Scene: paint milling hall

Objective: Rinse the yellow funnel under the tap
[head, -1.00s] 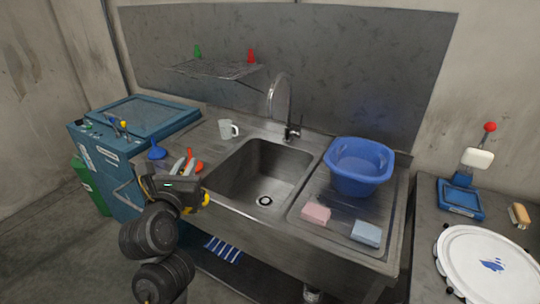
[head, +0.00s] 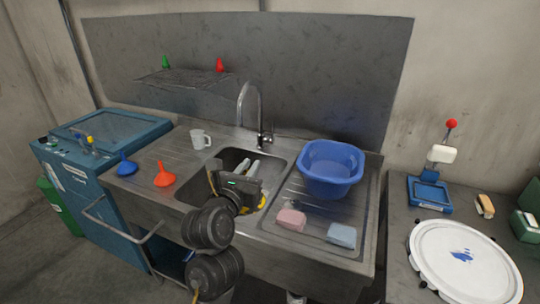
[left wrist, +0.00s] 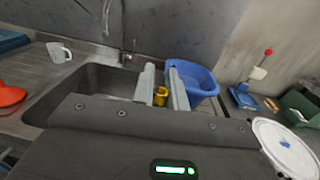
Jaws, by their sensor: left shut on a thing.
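My left gripper (head: 256,168) is over the sink basin (head: 226,162), its body hiding part of the basin. It is shut on the yellow funnel (left wrist: 160,96), which shows between the fingers in the left wrist view. In the head view the gripper hides most of the funnel, and only a little yellow shows beside it. The curved metal tap (head: 240,102) stands at the back of the sink, behind the gripper; it also shows in the left wrist view (left wrist: 123,35). No water stream can be made out. My right gripper is not in view.
A blue tub (head: 330,170), pink sponge (head: 291,219) and light-blue sponge (head: 342,235) are on the right drainboard. A white mug (head: 200,139), orange funnel (head: 164,176) and blue funnel (head: 126,166) stand left of the basin. A wall shelf (head: 186,78) hangs behind.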

